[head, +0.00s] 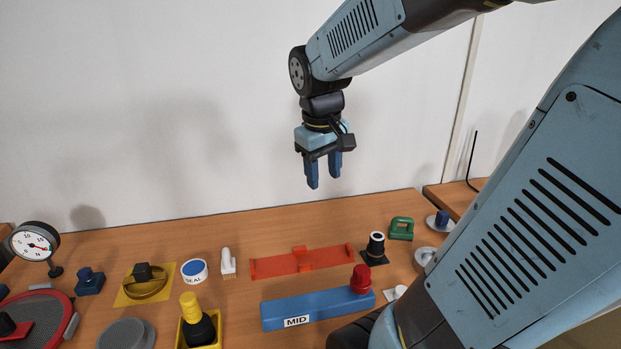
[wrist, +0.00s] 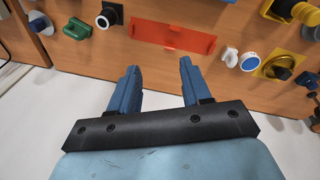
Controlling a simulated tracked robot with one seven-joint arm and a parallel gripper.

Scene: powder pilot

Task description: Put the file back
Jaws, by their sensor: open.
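I cannot tell for certain which thing is the file; nothing in view is clearly one. My gripper (head: 324,177) is open and empty, pointing down high above the back of the wooden table (head: 215,235). In the wrist view, my gripper (wrist: 158,66) has its two blue fingers well apart with nothing between them. A flat orange-red holder (head: 302,262) with raised ends lies on the table below; it also shows in the wrist view (wrist: 172,36). A long blue block (head: 325,305) marked MID, with a red knob (head: 360,279), lies in front of it.
Right are a black knob (head: 376,248) and a green block (head: 401,228). A yellow-capped bottle (head: 197,322) stands in front.

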